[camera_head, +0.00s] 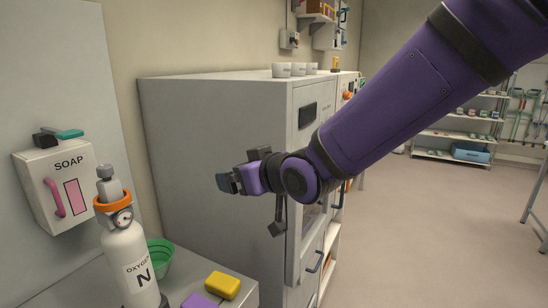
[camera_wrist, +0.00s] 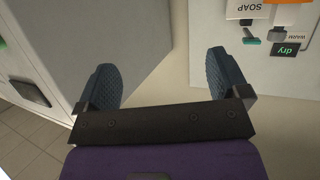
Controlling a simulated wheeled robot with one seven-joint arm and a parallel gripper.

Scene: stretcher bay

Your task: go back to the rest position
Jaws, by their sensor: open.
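My gripper (camera_head: 226,182) is held in the air in front of the grey cabinet (camera_head: 215,150), at the end of my purple arm. In the wrist view my gripper (camera_wrist: 161,85) shows two dark ribbed fingers spread well apart. Nothing is between the fingers. The gripper is clear of the counter and of the things on it.
A white oxygen cylinder (camera_head: 128,255), a green bowl (camera_head: 158,258), a yellow sponge (camera_head: 222,286) and a purple sponge (camera_head: 200,301) are on the counter (camera_head: 240,292). A soap dispenser (camera_head: 60,185) hangs at left. The floor (camera_head: 430,225) at right is open.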

